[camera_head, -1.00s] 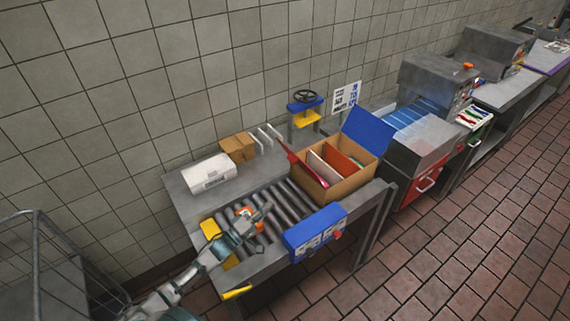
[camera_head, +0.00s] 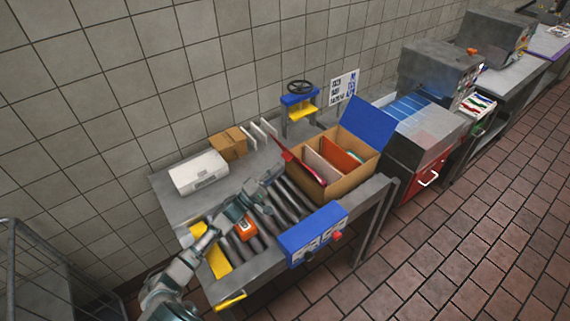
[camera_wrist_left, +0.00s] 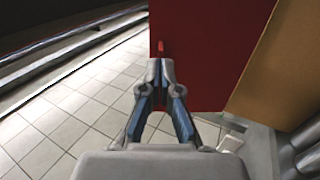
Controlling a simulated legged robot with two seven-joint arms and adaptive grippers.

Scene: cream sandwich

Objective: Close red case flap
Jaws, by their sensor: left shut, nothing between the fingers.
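The case is a cardboard-brown box (camera_head: 338,184) on the roller table, with its top open and dividers inside. Its red flap (camera_head: 285,151) stands open, tilted outward at the box's left side. Its blue flap (camera_head: 368,124) stands open at the far right side. My left gripper (camera_head: 271,175) is shut and empty, just left of the box and near the red flap. In the left wrist view the red flap (camera_wrist_left: 215,50) fills the upper middle, beyond the closed fingertips (camera_wrist_left: 160,66). I cannot tell if they touch it. My right gripper is not in view.
The rollers (camera_head: 292,205) run beneath my arm. A blue control box (camera_head: 312,232) is on the table's front edge. A white package (camera_head: 198,173) and a small brown carton (camera_head: 228,144) lie behind at the left. A valve-wheel stand (camera_head: 300,100) stands behind the case.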

